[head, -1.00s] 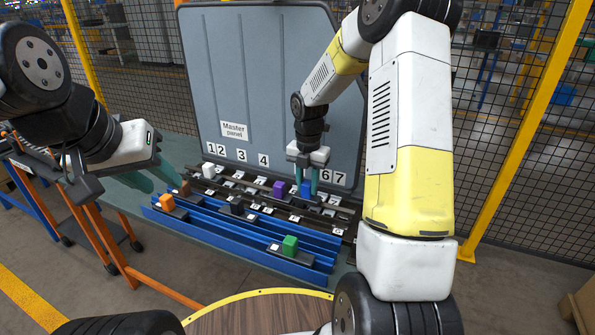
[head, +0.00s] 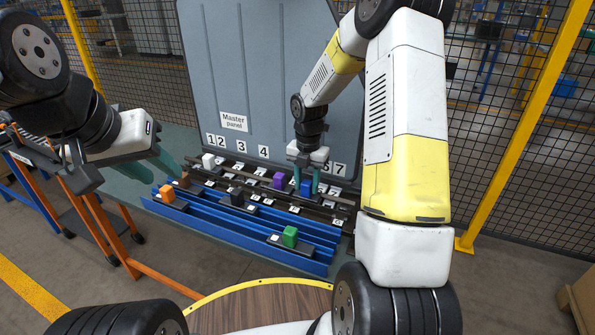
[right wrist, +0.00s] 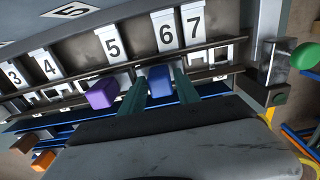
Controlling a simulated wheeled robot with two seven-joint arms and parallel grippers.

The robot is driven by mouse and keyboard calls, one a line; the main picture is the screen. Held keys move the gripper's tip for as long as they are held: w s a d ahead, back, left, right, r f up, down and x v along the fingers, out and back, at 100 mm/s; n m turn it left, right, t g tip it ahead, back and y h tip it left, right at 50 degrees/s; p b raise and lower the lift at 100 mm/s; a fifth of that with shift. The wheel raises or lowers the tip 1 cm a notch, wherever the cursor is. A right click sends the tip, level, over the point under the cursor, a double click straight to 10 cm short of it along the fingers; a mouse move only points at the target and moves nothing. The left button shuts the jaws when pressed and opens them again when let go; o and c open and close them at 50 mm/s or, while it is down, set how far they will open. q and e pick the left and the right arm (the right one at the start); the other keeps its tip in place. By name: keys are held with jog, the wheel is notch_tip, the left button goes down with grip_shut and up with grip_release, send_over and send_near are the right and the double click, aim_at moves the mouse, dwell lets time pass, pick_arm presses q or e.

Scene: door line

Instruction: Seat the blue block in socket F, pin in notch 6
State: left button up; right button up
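The blue block (head: 306,187) is at the rack below the panel, near the right end. In the right wrist view the blue block (right wrist: 160,82) is upright between my two teal fingers, below number card 6 (right wrist: 167,33). My right gripper (head: 306,183) points down and is shut on it. The block's underside, its pin and the socket under it are hidden, so I cannot tell whether it touches the socket. The socket letters are too small to read. My left gripper (head: 150,167) is open and empty at the left, beside the rack's left end.
A purple block (head: 279,180) stands on the rack just left of the blue one. A white block (head: 208,161) is further left. The blue tray (head: 210,217) in front carries an orange block (head: 167,193) and a green block (head: 290,236). The master panel (head: 260,70) rises behind.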

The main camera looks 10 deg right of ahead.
jog(key=shift+o, duration=0.9)
jog(key=shift+r, duration=3.9)
